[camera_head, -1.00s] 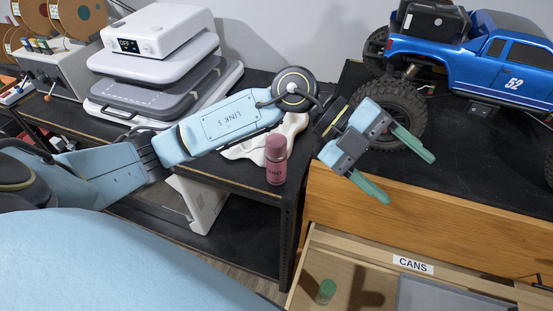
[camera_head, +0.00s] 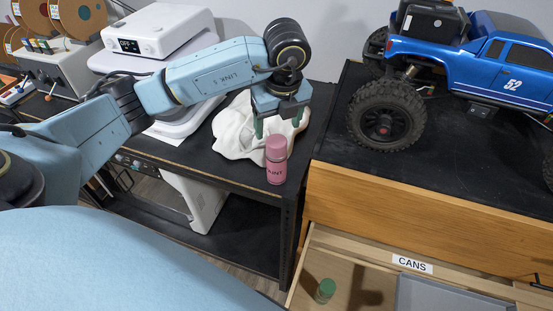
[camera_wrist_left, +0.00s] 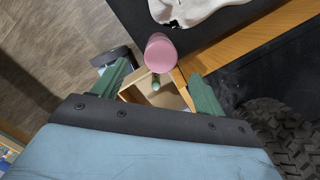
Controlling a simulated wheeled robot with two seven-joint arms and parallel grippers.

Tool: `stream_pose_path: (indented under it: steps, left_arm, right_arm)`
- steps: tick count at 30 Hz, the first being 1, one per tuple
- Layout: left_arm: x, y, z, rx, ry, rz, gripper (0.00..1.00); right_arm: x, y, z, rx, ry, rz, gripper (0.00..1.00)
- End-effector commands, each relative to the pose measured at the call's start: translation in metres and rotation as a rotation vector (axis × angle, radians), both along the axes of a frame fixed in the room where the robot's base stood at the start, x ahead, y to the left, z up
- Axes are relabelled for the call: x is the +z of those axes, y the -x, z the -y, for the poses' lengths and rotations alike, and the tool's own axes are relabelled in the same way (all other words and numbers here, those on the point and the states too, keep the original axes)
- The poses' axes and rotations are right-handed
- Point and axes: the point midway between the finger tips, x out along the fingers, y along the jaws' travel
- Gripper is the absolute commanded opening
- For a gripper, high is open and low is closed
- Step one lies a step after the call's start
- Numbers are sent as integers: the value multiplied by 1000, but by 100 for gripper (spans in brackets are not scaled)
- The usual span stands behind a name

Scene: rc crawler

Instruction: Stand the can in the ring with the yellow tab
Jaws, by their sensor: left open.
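A pink can (camera_head: 276,162) stands upright on the dark bench, near its front right corner. In the left wrist view the pink can (camera_wrist_left: 160,52) shows between and beyond the fingertips. My left gripper (camera_head: 278,128) is open, pointing down, just behind and above the can in the head view. Its fingers (camera_wrist_left: 158,76) are apart with nothing between them. Whether they touch the can cannot be told. No ring with a yellow tab can be made out.
A crumpled white cloth (camera_head: 232,130) lies behind the can. An open wooden drawer labelled CANS (camera_head: 412,264) holds a green can (camera_head: 325,291) and a grey tray (camera_head: 440,295). A blue RC truck (camera_head: 470,60) stands on the right cabinet. A white machine (camera_head: 155,35) is at the left.

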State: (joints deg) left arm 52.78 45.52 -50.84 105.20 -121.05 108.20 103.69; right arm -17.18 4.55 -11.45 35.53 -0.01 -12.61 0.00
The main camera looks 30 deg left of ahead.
Motion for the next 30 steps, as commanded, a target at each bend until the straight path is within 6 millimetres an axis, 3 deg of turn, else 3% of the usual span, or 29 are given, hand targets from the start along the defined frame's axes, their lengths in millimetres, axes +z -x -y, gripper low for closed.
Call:
stream_pose_path:
  steps: [8, 18, 26, 30]
  left_arm:
    - [-23, -2, -3, -1, 1, -2, 72]
    - [-67, -6, -9, -2, 2, -1, 72]
    - [-70, -7, -9, -2, 1, 0, 72]
    - [-70, -7, -9, -2, 2, 1, 54]
  right_arm:
    - [5, 0, 0, 0, 0, 0, 71]
    - [16, 0, 0, 0, 0, 0, 71]
    - [16, 0, 0, 0, 0, 0, 71]
    - [16, 0, 0, 0, 0, 0, 71]
